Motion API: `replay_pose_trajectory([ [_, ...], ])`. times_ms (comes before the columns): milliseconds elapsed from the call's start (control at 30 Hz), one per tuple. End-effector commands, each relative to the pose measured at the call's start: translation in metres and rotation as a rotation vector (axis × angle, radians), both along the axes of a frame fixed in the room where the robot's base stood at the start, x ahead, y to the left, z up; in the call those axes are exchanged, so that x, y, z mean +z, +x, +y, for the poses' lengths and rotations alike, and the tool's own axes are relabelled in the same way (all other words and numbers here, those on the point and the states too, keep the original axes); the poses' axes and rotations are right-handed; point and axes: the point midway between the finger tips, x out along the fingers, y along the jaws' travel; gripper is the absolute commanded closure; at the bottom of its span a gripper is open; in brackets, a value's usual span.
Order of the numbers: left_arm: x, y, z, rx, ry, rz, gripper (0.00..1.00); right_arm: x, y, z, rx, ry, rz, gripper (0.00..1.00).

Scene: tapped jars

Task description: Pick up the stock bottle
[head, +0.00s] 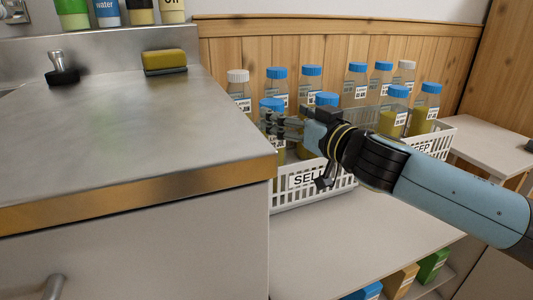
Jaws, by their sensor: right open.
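Several clear jars with blue or white caps stand behind and around my right gripper, and none in view has a readable label saying "stock". My right gripper (272,124) is open, with its fingers pointing left in front of a blue-capped jar (278,150) in the white basket marked "SELL" (290,190). I cannot tell whether the fingers touch that jar. Another blue-capped jar (326,99) stands partly hidden behind the gripper. A white-capped jar (238,88) stands at the left of the group. My left gripper is not in view.
A second basket marked "KEEP" (440,137) holds jars with yellow-green contents (394,112), partly behind my right arm. A steel counter (130,130) fills the left, with a yellow sponge (165,60) and a black tamper-like tool (61,70). Shelf space in front of the baskets is clear.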

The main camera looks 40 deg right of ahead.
Motion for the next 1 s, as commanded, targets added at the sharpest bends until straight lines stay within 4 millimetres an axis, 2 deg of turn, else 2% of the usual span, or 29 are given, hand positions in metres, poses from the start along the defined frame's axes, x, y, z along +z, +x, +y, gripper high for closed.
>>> replay_pose_trajectory([
  [167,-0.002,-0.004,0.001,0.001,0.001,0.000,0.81,0.001,0.013,0.000,0.001,0.002,-0.002,0.22],
  [500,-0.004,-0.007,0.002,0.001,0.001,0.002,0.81,0.000,0.056,-0.001,0.000,0.003,-0.002,0.22],
  [800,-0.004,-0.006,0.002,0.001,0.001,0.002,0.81,0.000,0.061,-0.001,0.002,0.001,0.000,0.22],
  [1000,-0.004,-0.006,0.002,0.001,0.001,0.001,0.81,0.000,0.061,-0.001,0.002,0.001,0.000,0.47],
])
